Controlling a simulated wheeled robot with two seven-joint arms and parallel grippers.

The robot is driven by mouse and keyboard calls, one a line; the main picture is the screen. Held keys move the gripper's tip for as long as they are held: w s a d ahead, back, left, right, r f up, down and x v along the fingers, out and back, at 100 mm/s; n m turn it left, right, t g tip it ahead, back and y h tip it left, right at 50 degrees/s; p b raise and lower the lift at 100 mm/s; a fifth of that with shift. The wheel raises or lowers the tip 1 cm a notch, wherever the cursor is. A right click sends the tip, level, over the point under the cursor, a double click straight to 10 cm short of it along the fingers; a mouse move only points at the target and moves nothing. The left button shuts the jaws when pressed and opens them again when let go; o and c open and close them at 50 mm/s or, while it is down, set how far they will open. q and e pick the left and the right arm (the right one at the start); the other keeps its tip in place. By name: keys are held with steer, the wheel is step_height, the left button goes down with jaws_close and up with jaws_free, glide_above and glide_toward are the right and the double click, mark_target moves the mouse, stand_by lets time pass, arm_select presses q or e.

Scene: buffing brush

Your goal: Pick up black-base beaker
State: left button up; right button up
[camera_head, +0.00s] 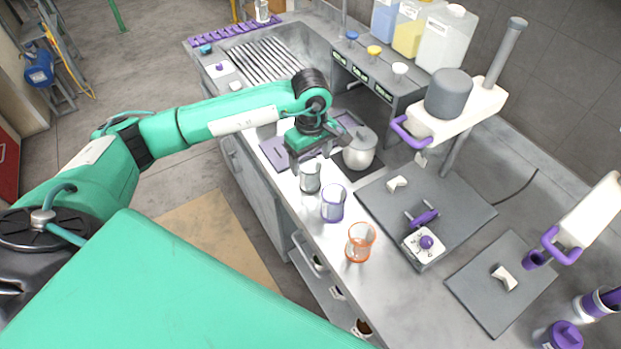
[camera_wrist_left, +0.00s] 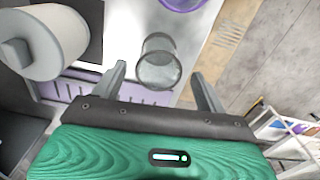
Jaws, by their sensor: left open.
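The black-base beaker (camera_head: 310,177) is a clear glass with a dark base, standing upright on the grey counter. My left gripper (camera_head: 312,156) is just above and behind it in the head view. In the left wrist view the beaker (camera_wrist_left: 159,66) lies ahead, between the lines of the two open fingers (camera_wrist_left: 160,82), and nothing is gripped. A purple-base beaker (camera_head: 333,203) and an orange-base beaker (camera_head: 359,243) stand in a row beside it. My right gripper is not in view.
A grey-white pot (camera_head: 360,150) stands close to the right of the gripper. A purple-handled buffing machine (camera_head: 440,112) overhangs the counter behind. A dark mat (camera_head: 465,205) carries a white block with a purple knob (camera_head: 425,243). The counter's front edge is close to the beakers.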

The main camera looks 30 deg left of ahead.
mark_target(310, 171)
arm_select(q)
steer(key=shift+f+p, duration=0.5)
steer(key=shift+p, duration=0.1)
steer(key=f+p, duration=0.1)
steer(key=f, duration=0.2)
steer(key=shift+w+a+f+p, duration=0.1)
steer(key=shift+a+f+p, duration=0.1)
steer(key=shift+p, duration=0.15)
steer(key=shift+f, duration=0.45)
steer(key=c, duration=1.1)
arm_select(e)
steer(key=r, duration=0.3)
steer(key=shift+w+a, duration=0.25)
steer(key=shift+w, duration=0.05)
